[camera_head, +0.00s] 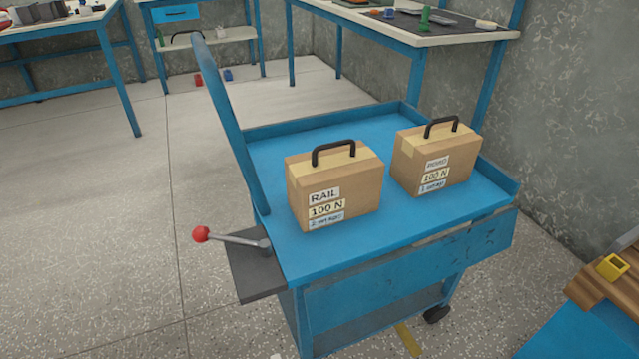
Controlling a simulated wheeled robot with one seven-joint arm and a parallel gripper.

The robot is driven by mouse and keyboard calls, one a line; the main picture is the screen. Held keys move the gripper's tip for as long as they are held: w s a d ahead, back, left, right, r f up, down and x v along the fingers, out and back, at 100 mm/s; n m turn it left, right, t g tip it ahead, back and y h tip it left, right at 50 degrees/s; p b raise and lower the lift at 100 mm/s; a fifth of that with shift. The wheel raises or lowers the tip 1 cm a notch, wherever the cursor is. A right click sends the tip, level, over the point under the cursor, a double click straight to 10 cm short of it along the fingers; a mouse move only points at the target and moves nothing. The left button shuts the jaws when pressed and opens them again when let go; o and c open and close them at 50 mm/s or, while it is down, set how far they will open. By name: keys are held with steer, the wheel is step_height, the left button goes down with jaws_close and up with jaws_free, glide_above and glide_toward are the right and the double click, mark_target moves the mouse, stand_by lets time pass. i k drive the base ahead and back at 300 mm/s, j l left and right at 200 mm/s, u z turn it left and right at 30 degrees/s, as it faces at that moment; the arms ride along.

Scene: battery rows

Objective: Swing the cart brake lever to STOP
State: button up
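The blue cart (265,146) stands in the middle of the head view. Its brake lever (238,239) is a grey rod with a red ball knob (200,234) at its left end. The rod pivots on a dark grey plate (257,272) at the cart's near left corner. The lever points left, away from the cart. No STOP marking can be read on the plate. My gripper is not in view.
Two cardboard boxes with black handles, RAIL (335,190) and another (435,158), sit on the cart. A blue upright bar (222,110) rises beside the lever. Workbenches stand behind. Floor (120,220) left of the lever is clear. A wooden piece with a yellow block (612,267) is at right.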

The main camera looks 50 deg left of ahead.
mark_target(201, 234)
steer(key=u, duration=1.7)
